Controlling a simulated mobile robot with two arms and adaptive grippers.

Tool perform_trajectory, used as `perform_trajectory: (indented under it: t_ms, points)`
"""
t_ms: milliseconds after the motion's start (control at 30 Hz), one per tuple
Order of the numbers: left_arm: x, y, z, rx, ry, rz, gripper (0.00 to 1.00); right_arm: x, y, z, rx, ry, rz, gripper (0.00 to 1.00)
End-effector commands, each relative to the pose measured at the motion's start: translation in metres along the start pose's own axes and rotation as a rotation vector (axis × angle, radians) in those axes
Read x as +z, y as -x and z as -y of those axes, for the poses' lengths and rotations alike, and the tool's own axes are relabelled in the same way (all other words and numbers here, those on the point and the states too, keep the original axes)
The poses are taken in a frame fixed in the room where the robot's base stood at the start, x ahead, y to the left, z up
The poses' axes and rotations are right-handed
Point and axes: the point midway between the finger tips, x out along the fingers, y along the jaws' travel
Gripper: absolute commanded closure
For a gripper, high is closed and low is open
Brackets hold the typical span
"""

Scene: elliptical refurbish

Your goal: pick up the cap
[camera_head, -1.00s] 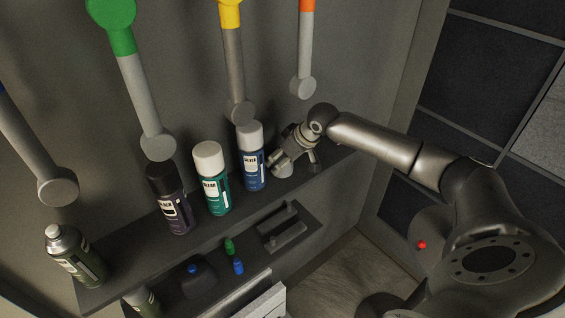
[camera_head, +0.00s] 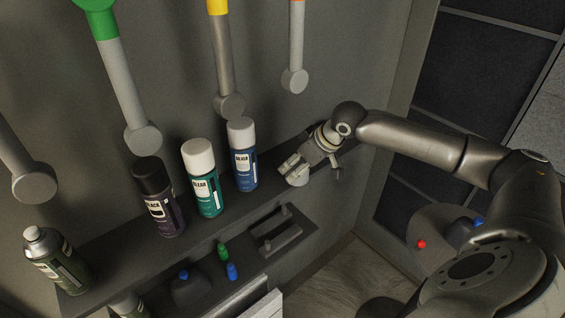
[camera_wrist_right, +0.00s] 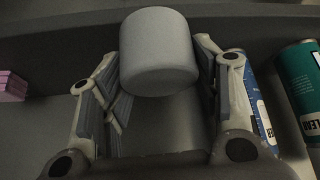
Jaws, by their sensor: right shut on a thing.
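A pale grey cap (camera_wrist_right: 158,52) sits between the fingers of my right gripper (camera_wrist_right: 160,75) in the right wrist view. The gripper is shut on it from both sides. In the head view my right gripper (camera_head: 306,168) is above the right part of the shelf, right of the blue-labelled can, and the cap (camera_head: 298,179) shows as a light patch at its fingers. A dark green spray can (camera_head: 58,262) without a cap, its nozzle showing, stands at the shelf's left end. My left gripper is not in view.
Capped cans stand along the shelf (camera_head: 105,258): black (camera_head: 160,200), teal (camera_head: 202,180) and blue (camera_head: 242,158). Paint-like rods (camera_head: 122,90) hang above. Small green (camera_head: 222,252) and blue (camera_head: 232,271) items lie lower. A pink block (camera_wrist_right: 12,86) shows in the wrist view.

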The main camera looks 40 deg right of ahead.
Motion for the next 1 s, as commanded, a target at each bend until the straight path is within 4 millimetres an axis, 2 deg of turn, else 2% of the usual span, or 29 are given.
perform_trajectory:
  t_ms: [33,100,500,800,1000]
  points:
    - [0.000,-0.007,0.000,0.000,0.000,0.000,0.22,0.012,0.003,-0.001,0.005,0.002,0.006,0.53]
    - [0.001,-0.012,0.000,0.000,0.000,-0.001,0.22,0.022,0.010,-0.001,0.004,0.003,0.007,0.53]
    - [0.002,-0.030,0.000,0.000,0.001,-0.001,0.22,0.066,0.041,0.000,0.004,0.002,0.006,0.53]
    - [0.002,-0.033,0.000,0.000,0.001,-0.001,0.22,0.085,0.055,0.001,-0.001,0.001,0.002,0.53]
    - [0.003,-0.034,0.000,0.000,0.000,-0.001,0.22,0.089,0.057,0.001,-0.002,0.000,0.001,0.53]
